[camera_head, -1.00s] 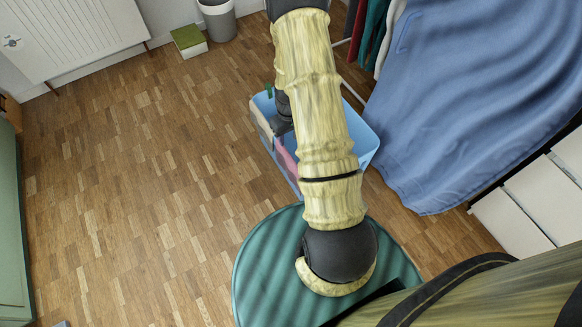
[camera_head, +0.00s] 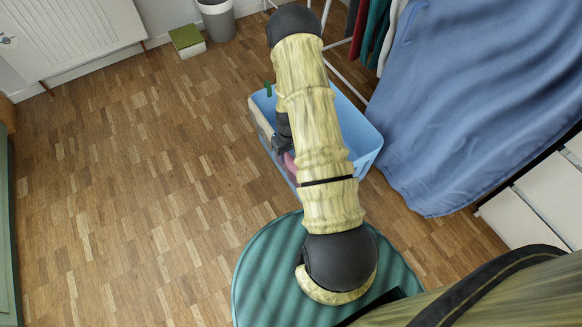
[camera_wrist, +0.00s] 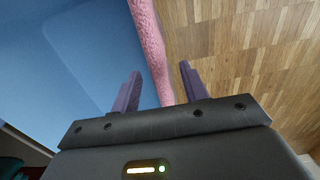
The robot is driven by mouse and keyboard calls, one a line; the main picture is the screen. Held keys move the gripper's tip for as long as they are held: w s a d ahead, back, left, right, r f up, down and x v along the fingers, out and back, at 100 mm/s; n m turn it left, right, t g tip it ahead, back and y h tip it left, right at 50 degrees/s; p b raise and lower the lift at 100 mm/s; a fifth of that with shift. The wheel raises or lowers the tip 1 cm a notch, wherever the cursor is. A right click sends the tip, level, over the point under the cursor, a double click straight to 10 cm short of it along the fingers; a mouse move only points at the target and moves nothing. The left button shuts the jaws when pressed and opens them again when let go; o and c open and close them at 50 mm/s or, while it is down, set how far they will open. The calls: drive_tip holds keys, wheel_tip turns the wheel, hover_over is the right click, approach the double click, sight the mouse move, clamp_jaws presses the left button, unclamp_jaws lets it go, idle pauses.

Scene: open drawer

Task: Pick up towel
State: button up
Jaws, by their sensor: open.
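A pink towel (camera_wrist: 150,45) hangs over the rim of the blue basket in the wrist view, running as a narrow strip between the basket inside and the wooden floor. In the head view a small part of the pink towel (camera_head: 290,166) shows at the basket's left side, mostly hidden by my arm. My gripper (camera_wrist: 160,80) is open, with its two purple fingers on either side of the strip, the left one over the basket and the right one over the floor. I cannot tell how deep the towel lies between the fingers.
The blue basket (camera_head: 366,146) stands on the floor under my arm. A pale cloth (camera_head: 261,122) hangs on its left rim. A blue sheet (camera_head: 460,90) and clothes on a rack (camera_head: 378,35) are at the right. The floor at the left is clear.

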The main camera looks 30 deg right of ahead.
sight(291, 162)
drive_tip(key=f+b, duration=0.2)
drive_tip(key=f, duration=0.1)
drive_tip(key=f+b, duration=0.1)
drive_tip(key=f, duration=0.1)
drive_tip(key=shift+s+d+f+b, duration=0.15)
drive_tip(key=shift+d+b, duration=0.1)
drive_tip(key=shift+b, duration=0.15)
drive_tip(key=shift+c, duration=0.3)
clamp_jaws()
